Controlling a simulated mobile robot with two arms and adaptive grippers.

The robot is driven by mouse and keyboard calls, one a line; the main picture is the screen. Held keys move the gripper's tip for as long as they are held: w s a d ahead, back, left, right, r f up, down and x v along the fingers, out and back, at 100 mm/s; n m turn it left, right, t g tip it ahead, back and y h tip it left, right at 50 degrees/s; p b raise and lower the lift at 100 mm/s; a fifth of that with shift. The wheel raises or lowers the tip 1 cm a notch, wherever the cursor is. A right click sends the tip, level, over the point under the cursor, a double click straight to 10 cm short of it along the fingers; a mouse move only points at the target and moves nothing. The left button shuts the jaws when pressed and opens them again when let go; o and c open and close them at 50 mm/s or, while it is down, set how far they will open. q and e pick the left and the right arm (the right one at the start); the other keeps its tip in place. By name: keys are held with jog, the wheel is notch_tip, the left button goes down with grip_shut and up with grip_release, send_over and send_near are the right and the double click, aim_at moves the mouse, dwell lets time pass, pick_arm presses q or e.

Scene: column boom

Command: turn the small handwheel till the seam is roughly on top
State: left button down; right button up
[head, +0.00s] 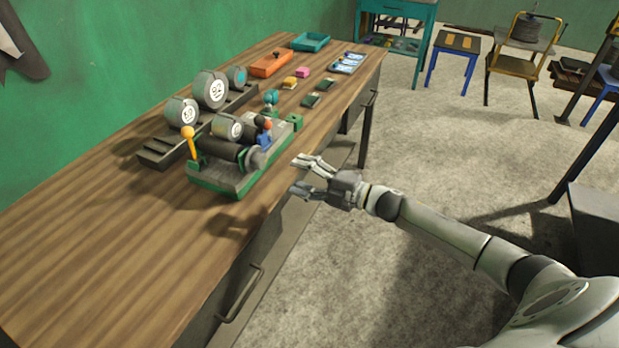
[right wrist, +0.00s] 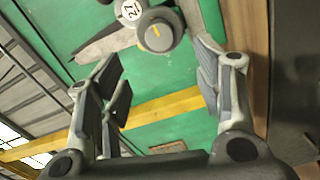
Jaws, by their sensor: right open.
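The small handwheel (head: 254,158) is a grey knob at the right end of a dark cylinder on the green-based machine (head: 215,183). In the right wrist view the handwheel (right wrist: 160,30) shows face-on near the top, with a short orange mark on its face. I cannot tell surely whether this mark is the seam. My right gripper (head: 303,176) is open and empty, to the right of the handwheel and apart from it. In the right wrist view its fingers (right wrist: 165,85) stand wide on both sides, with the handwheel ahead between them. My left gripper is not in view.
The machine stands on a wooden bench (head: 110,240). A yellow-knobbed lever (head: 188,140) and a blue-and-red part (head: 265,134) stand close to the handwheel. Small blocks and trays lie farther back. The bench's front left is clear.

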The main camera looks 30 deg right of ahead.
jog(key=shift+v, duration=1.05)
jog(key=s+d+f+m+g+h, duration=0.1)
jog(key=s+d+f+m+h, duration=0.25)
jog(key=f, duration=0.85)
jog(key=s+d+f+m+g+h, duration=0.1)
jog(key=s+f+m+h, duration=0.35)
jog(key=f, duration=0.65)
jog(key=s+d+f+m+g+h, duration=0.15)
jog(key=s+f+m, duration=0.4)
jog(key=f, duration=0.65)
jog(key=s+a+f+m+g+h, duration=0.2)
jog(key=s+f+m+g, duration=0.2)
jog(key=s+f, duration=0.9)
jog(key=s+a+f+m+g, duration=0.1)
jog(key=s+a+f+g, duration=0.1)
jog(key=s, duration=0.6)
jog(key=s+a+f+m+g, duration=0.1)
jog(key=s+a+f, duration=0.1)
jog(key=s, duration=0.6)
jog(key=s+a+f+m+g, duration=0.1)
jog(key=s+a+f+g, duration=0.1)
jog(key=s, duration=0.6)
jog(key=shift+s+a+f+g, duration=0.15)
jog(key=shift+a+f+g, duration=0.2)
jog(key=shift+a, duration=0.55)
